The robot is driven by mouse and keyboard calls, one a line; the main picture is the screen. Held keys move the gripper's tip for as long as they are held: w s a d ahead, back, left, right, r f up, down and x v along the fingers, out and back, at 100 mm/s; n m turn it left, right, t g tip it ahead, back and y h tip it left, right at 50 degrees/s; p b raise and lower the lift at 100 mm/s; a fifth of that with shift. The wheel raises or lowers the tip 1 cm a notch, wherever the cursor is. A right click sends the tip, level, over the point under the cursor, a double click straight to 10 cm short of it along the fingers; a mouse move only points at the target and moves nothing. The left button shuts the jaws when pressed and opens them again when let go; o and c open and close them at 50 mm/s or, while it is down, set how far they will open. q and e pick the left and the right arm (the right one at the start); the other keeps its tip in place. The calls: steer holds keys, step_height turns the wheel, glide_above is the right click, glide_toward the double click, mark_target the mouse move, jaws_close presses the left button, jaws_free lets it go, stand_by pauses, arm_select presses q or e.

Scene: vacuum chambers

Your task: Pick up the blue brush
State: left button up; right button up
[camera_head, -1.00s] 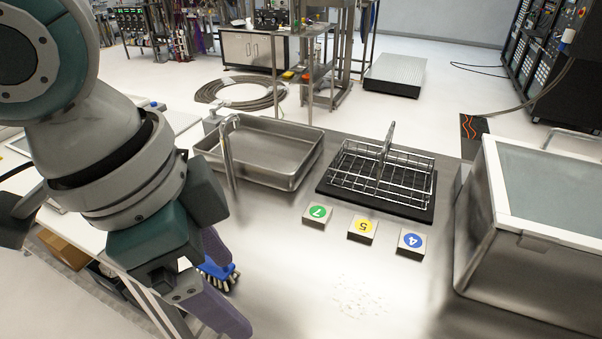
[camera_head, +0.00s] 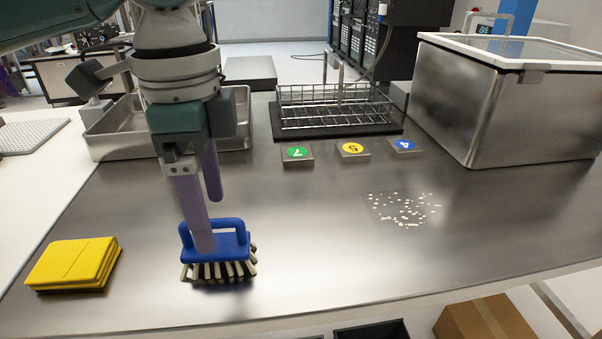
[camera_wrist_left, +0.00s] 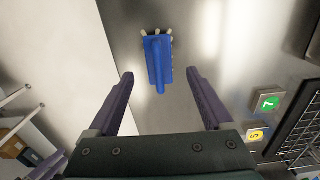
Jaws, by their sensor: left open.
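The blue brush (camera_head: 232,243) stands bristles-down on the steel table, its handle loop on top and pale bristles below. In the left wrist view the brush (camera_wrist_left: 158,62) lies ahead, in line with the gap between my fingers. My left gripper (camera_head: 209,222) points down above the brush, fingers apart and empty. In the head view its nearer finger hides part of the handle. In the left wrist view the left gripper (camera_wrist_left: 160,73) has one finger on each side of the handle's near end; contact cannot be told.
A yellow sponge or cloth (camera_head: 73,264) lies left of the brush. Pale scraps (camera_head: 405,209) are scattered to the right. Numbered blocks (camera_head: 297,154), a wire rack (camera_head: 335,105), a steel tray (camera_head: 110,140) and a large steel chamber (camera_head: 500,110) stand behind.

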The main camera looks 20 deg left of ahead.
mark_target(230, 247)
arm_select(q)
step_height(230, 247, down, 6)
steer(key=shift+s+a+f+b, duration=0.1)
steer(key=shift+b, duration=0.35)
steer(key=shift+c, duration=0.3)
jaws_close()
